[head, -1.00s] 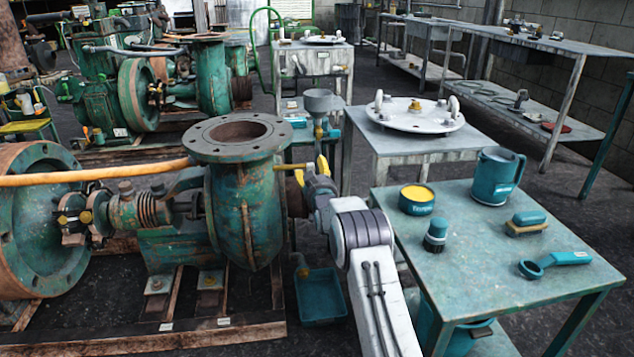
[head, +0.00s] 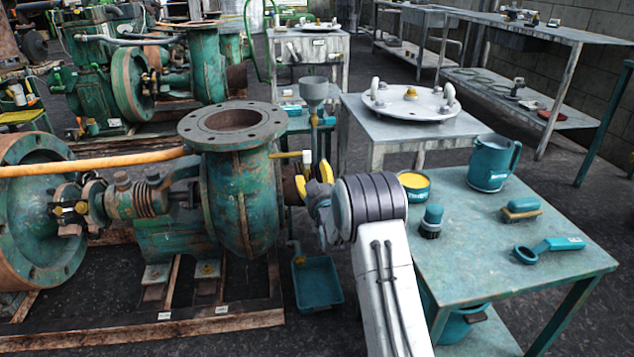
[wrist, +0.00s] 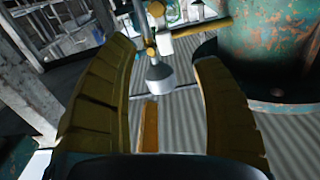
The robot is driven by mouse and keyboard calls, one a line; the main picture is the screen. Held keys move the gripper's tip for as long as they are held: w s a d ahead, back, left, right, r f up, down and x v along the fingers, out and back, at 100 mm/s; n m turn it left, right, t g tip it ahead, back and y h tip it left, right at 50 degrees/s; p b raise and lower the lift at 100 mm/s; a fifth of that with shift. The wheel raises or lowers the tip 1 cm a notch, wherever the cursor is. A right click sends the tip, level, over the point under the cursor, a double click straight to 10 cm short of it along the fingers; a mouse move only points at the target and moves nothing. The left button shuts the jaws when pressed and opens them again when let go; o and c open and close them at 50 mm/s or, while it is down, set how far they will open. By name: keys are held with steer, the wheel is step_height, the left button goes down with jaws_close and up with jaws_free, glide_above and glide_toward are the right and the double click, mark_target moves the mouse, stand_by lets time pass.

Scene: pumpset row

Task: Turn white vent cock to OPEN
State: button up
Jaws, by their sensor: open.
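The white vent cock (head: 307,157) stands just right of the green pump casing in the head view. Its yellow lever points left, roughly level, towards the casing. In the wrist view the white cock (wrist: 165,44) is near the top centre, its yellow lever pointing right towards the green casing. My gripper (head: 314,184) has yellow fingers, spread apart, just below and right of the cock in the head view. In the wrist view my gripper (wrist: 163,55) is open and empty, with the cock appearing beyond the gap between its fingertips. OPEN markings cannot be made out.
The green pump (head: 240,190) stands close on the left. A grey funnel (head: 313,88) stands behind the cock. A teal tray (head: 318,283) lies on the floor below. A teal table (head: 480,240) with mug, tin and brush stands close right of my arm.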

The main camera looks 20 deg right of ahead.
steer(key=shift+s+a, duration=0.15)
steer(key=shift+s, duration=0.65)
steer(key=shift+r, duration=0.15)
steer(key=s+a+r+g+y+p, duration=0.1)
steer(key=s+a+r+g+p, duration=0.1)
steer(key=s+r+p, duration=0.45)
steer(key=s+a+r+n+g+p, duration=0.1)
steer(key=s+a+r+g+p, duration=0.15)
steer(key=r+p, duration=0.6)
steer(key=s+a+r+g+y+p, duration=0.1)
steer(key=s+a+r+g+p, duration=0.15)
steer(key=s+r+p, duration=0.55)
steer(key=s+a+r+g+p, duration=0.2)
steer(key=s+r+p, duration=0.4)
steer(key=s, duration=0.4)
steer(key=s+a+r+g+y+p, duration=0.1)
steer(key=s+r+g+p, duration=0.1)
steer(key=s+r+p, duration=0.5)
steer(key=s+a+r+n+g+p, duration=0.1)
steer(key=s+r+p, duration=0.5)
steer(key=s, duration=0.6)
steer(key=shift+s+a+r+g, duration=0.3)
steer(key=shift+a+r+g, duration=0.6)
steer(key=shift+g, duration=0.2)
